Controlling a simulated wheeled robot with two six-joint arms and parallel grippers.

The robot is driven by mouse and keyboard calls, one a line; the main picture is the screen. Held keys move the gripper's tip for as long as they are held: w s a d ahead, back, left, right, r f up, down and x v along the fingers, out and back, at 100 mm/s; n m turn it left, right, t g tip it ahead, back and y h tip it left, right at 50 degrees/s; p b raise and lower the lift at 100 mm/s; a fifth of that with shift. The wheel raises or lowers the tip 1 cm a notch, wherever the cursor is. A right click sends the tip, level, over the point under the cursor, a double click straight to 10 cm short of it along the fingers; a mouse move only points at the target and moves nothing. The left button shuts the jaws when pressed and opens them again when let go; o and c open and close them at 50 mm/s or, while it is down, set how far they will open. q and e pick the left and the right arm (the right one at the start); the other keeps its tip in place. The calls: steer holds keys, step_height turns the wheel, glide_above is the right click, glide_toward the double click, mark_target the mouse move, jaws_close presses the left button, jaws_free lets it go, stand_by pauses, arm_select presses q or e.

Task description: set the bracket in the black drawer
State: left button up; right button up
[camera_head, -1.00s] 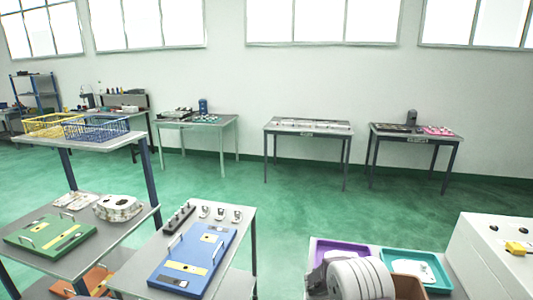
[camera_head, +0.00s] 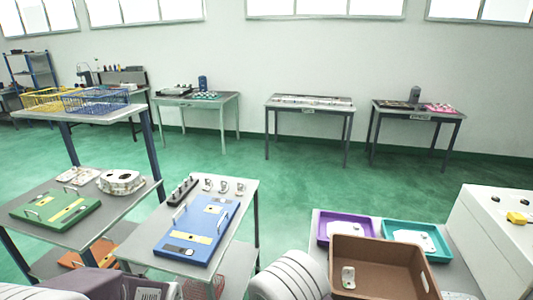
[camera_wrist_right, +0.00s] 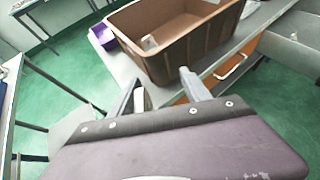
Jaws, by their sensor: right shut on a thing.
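My right gripper (camera_wrist_right: 162,82) shows in the right wrist view, in front of the brown crate (camera_wrist_right: 178,60). It is shut on a small grey part (camera_wrist_right: 139,98), which barely stands out from the grey table; I cannot tell if it is the bracket. The brown crate also shows in the head view (camera_head: 375,287), with a small pale metal part (camera_head: 348,277) inside. In the head view, the mauve body of my left gripper (camera_head: 100,285) is at the bottom left; its jaws are unclear. I cannot make out a black drawer.
A purple tray (camera_head: 322,229) and a teal tray (camera_head: 386,233) stand behind the crate. A blue board (camera_head: 165,241) and several small castings (camera_head: 223,187) are on the left table. Green floor lies between.

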steer(key=shift+m+g+h, duration=0.6)
steer(key=shift+m, duration=0.2)
steer(key=s+d, duration=0.2)
steer(key=s, duration=0.1)
steer(key=shift+s+d, duration=0.1)
steer(key=shift+d, duration=0.3)
steer(key=shift+d, duration=0.1)
